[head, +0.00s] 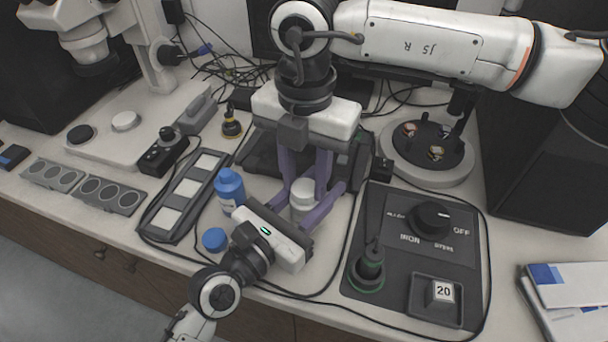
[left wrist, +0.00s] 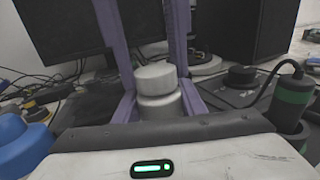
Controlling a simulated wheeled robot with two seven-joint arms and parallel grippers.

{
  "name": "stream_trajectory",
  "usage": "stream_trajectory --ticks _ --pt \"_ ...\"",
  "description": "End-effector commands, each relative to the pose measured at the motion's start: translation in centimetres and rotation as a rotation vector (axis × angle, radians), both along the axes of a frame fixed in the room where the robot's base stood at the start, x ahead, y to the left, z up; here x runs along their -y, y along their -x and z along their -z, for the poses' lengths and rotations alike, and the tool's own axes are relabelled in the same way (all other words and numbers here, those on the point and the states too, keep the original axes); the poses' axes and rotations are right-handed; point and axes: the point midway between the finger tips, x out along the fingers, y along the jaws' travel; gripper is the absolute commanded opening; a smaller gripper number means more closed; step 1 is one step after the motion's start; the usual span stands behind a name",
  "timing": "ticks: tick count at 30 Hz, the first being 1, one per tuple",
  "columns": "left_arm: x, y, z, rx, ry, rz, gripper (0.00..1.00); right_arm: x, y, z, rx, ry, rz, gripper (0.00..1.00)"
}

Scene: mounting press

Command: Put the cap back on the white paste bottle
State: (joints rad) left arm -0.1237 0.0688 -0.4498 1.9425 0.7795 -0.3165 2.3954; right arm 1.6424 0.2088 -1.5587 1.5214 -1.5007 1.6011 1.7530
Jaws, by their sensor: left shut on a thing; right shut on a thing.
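The white paste bottle (head: 302,208) stands upright on the bench in front of the dark press. It also shows in the left wrist view (left wrist: 160,106). Its white cap (head: 303,187) sits at the bottle's mouth, also seen in the left wrist view (left wrist: 156,78); I cannot tell whether it is fully seated. My left gripper (head: 310,200) reaches in from the front, low, with its purple fingers shut on the bottle's sides. My right gripper (head: 304,180) points down from above, its purple fingers shut on the cap. The fingers partly hide the bottle.
A blue bottle (head: 229,186) and a round blue cap (head: 214,239) stand close left of my left gripper. A dark control panel (head: 400,222) with a knob lies to the right. A slide tray (head: 160,222) lies left. Cables run along the front edge.

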Motion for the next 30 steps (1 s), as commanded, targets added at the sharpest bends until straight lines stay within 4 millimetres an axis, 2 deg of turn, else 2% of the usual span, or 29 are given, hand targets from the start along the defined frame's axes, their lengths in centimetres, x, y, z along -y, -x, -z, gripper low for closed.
stream_trajectory --ticks 6,15,22,30 --pt "0.0 0.0 0.1 -0.002 -0.001 -0.001 0.00 0.1 0.1 0.0 0.000 0.000 0.469 0.12" --pt "-0.1 0.0 0.1 -0.002 -0.001 -0.001 0.00 0.0 0.3 -0.1 0.001 0.001 0.979 0.12" --pt "0.0 0.0 0.1 -0.002 -0.003 0.000 0.00 -0.8 1.2 0.1 -0.002 0.012 1.179 0.12" --pt "0.0 -0.1 0.1 -0.002 -0.001 0.000 0.00 -0.2 0.7 0.2 -0.003 0.003 1.338 0.12"
